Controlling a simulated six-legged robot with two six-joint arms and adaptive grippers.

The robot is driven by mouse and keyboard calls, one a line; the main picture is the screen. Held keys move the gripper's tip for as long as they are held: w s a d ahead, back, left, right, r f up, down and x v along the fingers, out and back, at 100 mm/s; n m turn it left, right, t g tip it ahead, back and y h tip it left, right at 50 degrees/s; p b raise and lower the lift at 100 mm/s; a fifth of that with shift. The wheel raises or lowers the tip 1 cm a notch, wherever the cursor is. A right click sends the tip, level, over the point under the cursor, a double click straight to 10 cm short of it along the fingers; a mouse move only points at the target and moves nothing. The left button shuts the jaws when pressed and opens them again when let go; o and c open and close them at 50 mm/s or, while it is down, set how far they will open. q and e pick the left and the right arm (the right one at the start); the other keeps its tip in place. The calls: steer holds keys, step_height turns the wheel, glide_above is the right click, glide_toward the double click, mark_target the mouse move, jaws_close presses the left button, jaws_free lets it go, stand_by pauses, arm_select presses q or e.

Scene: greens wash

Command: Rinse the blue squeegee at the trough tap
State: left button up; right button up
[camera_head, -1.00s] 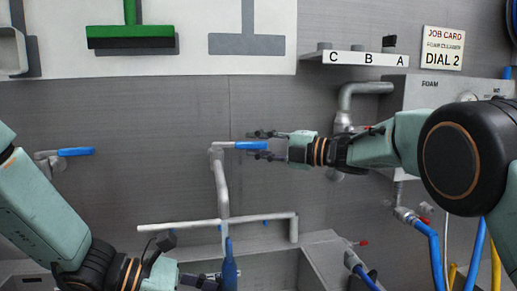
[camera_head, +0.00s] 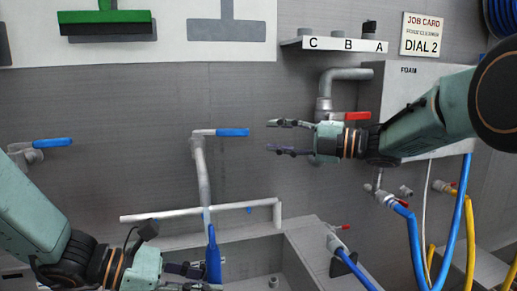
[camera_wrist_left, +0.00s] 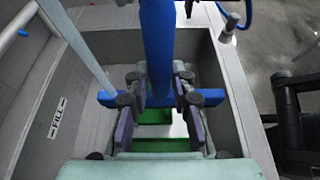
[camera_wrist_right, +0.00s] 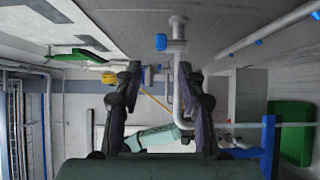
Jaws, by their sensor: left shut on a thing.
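The blue squeegee (camera_head: 213,256) stands handle up over the trough (camera_head: 262,250). My left gripper (camera_head: 190,273) is shut on its handle. In the left wrist view the handle (camera_wrist_left: 157,50) rises between the fingers (camera_wrist_left: 157,100) and the blue crosspiece lies just beyond them. The trough tap (camera_head: 202,172) is a grey pipe on the wall with a blue lever (camera_head: 232,132) pointing right. A pale slanting bar meets the crosspiece's left end; I cannot tell whether it is pipe or water. My right gripper (camera_head: 292,137) is open and empty, right of the lever and apart from it.
A white rail (camera_head: 165,213) crosses behind the trough. A red-handled valve (camera_head: 350,116) and the foam box (camera_head: 400,90) are near my right gripper. Blue (camera_head: 420,250) and yellow hoses hang at the right. Another blue lever (camera_head: 52,143) is at the left.

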steer(key=shift+v, duration=1.1)
